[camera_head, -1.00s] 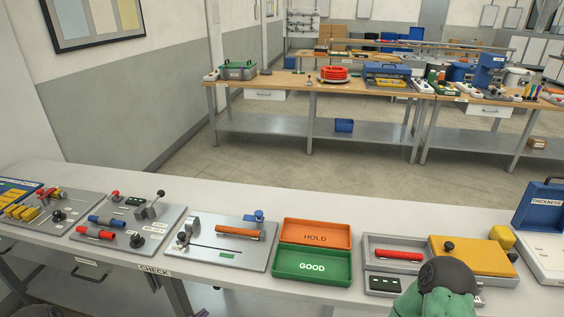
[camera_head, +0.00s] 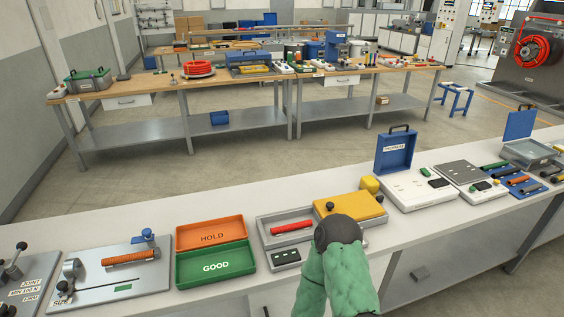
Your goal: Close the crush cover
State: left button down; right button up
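The crush station is a grey tray (camera_head: 264,239) with a red conduit piece (camera_head: 291,228) lying in it. The yellow crush cover (camera_head: 358,206) lies flat to the right of the red piece, leaving that piece uncovered. A black knob (camera_head: 330,206) stands on the cover's left part. My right arm, in a green sleeve, comes up from the bottom. Its dark gripper end (camera_head: 338,232) is in front of the cover's near edge and hides part of the station. Its fingers are hidden, so I cannot tell whether it touches the cover. My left gripper is out of view.
Orange HOLD (camera_head: 211,232) and green GOOD (camera_head: 215,265) trays stand to the left. A size fixture (camera_head: 120,270) holding an orange piece is farther left. A yellow block (camera_head: 369,184) and the blue-lidded thickness station (camera_head: 396,150) stand right of the cover.

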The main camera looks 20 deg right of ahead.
aim_at(361, 206)
jog(key=z, duration=1.4)
